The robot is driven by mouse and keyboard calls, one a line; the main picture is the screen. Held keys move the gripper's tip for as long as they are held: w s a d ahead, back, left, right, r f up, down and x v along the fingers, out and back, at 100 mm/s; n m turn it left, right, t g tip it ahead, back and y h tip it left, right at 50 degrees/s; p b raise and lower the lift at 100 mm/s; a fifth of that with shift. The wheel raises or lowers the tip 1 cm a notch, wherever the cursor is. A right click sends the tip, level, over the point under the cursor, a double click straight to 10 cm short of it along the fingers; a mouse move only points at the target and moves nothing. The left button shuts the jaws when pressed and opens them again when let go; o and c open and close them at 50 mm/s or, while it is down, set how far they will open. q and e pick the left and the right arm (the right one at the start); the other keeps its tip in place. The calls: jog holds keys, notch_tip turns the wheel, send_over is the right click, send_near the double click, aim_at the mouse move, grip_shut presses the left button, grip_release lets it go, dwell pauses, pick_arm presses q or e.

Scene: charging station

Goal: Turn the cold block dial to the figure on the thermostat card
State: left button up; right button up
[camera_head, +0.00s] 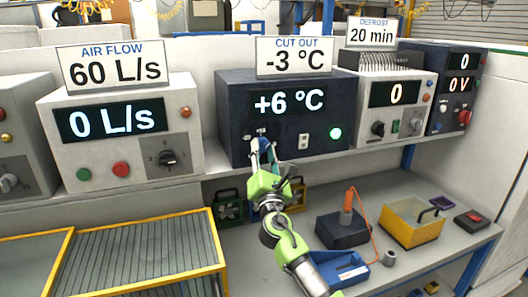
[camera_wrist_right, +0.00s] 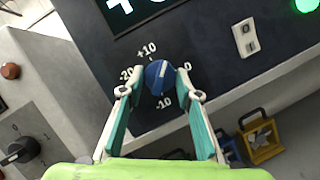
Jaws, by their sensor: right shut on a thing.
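The cold block (camera_head: 312,105) is the dark box in the middle of the shelf, and its display (camera_head: 289,103) reads +6 °C. The thermostat card (camera_head: 294,57) on top of it reads CUT OUT -3 °C. My right gripper (camera_head: 262,148) is at the lower left of the box front and hides most of the dial there. In the wrist view my right gripper (camera_wrist_right: 159,88) is shut on the blue dial (camera_wrist_right: 158,75), one finger on each side. The dial has a white pointer line and marks including -20, -10 and +10. My left gripper is not in view.
The air flow box (camera_head: 125,130) stands left and the defrost box (camera_head: 395,105) right, each with a card. A rocker switch (camera_head: 303,141) and lit green lamp (camera_head: 336,133) are right of the dial.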

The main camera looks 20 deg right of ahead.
jog(key=m, duration=0.2)
jog(key=m+g+h, duration=0.1)
jog(key=m, duration=0.1)
jog(key=m+h+p, duration=0.1)
jog(key=m, duration=0.1)
jog(key=shift+a+r+g, duration=0.15)
jog(key=shift+r+g, duration=0.1)
jog(key=shift+g, duration=0.15)
jog(key=m+g+p, duration=0.1)
jog(key=m, duration=0.1)
jog(key=m+p, duration=0.1)
jog(key=m, duration=0.2)
jog(key=shift+r+g+h, duration=0.2)
jog(key=shift+g+h, duration=0.1)
jog(key=shift+g, duration=0.1)
jog(key=m+g+p, duration=0.1)
jog(key=m+p, duration=0.1)
jog(key=m+g+p, duration=0.1)
jog(key=m+p, duration=0.1)
jog(key=m, duration=0.1)
jog(key=shift+r, duration=0.2)
jog(key=shift+f+m+g+y+p, duration=0.15)
jog(key=shift+m+g+y+p, duration=0.15)
jog(key=shift+m+y+p, duration=0.45)
jog(key=shift+m, duration=0.25)
jog(key=o, duration=1.1)
